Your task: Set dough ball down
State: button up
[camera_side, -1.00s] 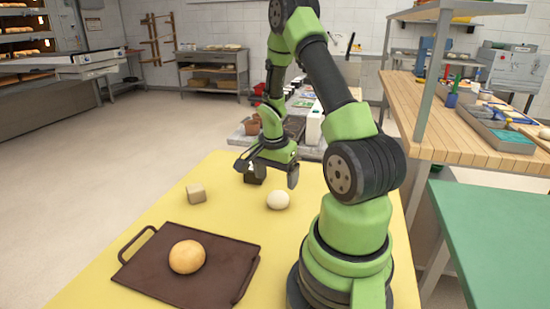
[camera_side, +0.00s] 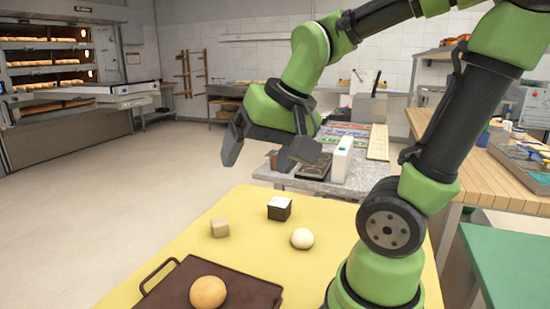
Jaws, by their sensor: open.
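A white dough ball (camera_side: 302,239) rests on the yellow table (camera_side: 190,240), right of the middle. A larger golden-brown ball (camera_side: 208,292) sits on a dark brown tray (camera_side: 250,288) at the front; I cannot tell whether it is dough or baked bread. My gripper (camera_side: 258,160) is open and empty, high above the far end of the yellow table. It is apart from both balls, and its two dark fingers point down.
A beige cube (camera_side: 220,227) and a dark box with a white top (camera_side: 279,208) stand on the yellow table near the white ball. A grey counter (camera_side: 345,181) with trays lies behind. A green table (camera_side: 510,262) is at right. Deck ovens (camera_side: 50,65) stand at far left.

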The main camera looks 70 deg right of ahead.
jog(key=s+a+r+n+t+y, duration=0.1)
jog(key=s+a+r+n+y, duration=0.1)
jog(key=s+a+n, duration=0.2)
jog(key=shift+s+a+n+t, duration=0.2)
jog(key=shift+a+n+t, duration=0.15)
jog(key=shift+a, duration=0.4)
dwell(0.5)
